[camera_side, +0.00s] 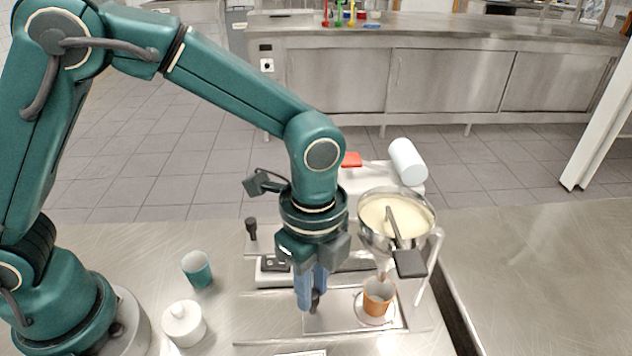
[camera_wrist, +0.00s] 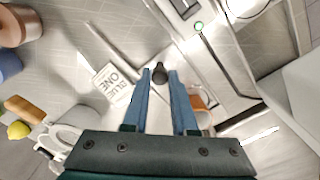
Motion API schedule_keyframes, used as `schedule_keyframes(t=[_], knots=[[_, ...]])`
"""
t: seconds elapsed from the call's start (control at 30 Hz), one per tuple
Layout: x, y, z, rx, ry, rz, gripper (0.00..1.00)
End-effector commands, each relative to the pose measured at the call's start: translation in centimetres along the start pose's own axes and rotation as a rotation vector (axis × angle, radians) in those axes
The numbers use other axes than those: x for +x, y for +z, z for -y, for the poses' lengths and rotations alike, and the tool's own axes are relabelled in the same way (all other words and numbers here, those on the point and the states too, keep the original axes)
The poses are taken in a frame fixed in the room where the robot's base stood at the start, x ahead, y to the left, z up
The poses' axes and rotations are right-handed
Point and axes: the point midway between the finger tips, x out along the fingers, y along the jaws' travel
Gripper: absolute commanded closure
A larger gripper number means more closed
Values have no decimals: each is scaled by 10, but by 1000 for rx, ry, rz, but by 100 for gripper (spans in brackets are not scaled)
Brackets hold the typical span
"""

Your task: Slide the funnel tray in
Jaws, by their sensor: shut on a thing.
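The metal funnel (camera_side: 372,235), filled with something cream-coloured, stands on a pale stand at the right in the side view. Under its spout an orange cup (camera_side: 378,297) sits on a white saucer on a flat metal tray plate (camera_side: 330,322). The cup also shows in the wrist view (camera_wrist: 198,101), partly behind a finger. My gripper (camera_side: 314,303) points down at the left of the cup. In the wrist view its blue fingers (camera_wrist: 160,78) are shut on a black knob (camera_wrist: 160,70) between the tips. How the knob joins the tray is hidden by the fingers.
A teal cup (camera_side: 198,272) and a white lidded pot (camera_side: 183,323) stand left of my gripper. Another black knob (camera_side: 251,228) stands behind it. A printed card (camera_wrist: 112,82) lies nearby. A counter edge and gap run at the right; the counter beyond is bare.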

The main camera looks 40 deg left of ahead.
Motion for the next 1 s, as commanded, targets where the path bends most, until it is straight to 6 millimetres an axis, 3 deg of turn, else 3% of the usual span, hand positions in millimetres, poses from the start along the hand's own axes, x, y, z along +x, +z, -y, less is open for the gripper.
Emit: schedule_keyframes(t=[0.27, 0.3, 0.33, 0.37, 0.7, 1.0], knots=[[-1, -4, 5, -2, -20, -16, 100], [-1, -4, 5, -2, -19, -15, 59], [-1, -4, 5, -2, -18, -15, 48], [-1, -4, 4, -2, -18, -14, 44], [-4, -3, 4, -1, -14, -11, 44], [-41, -3, 4, -1, -18, -14, 44]])
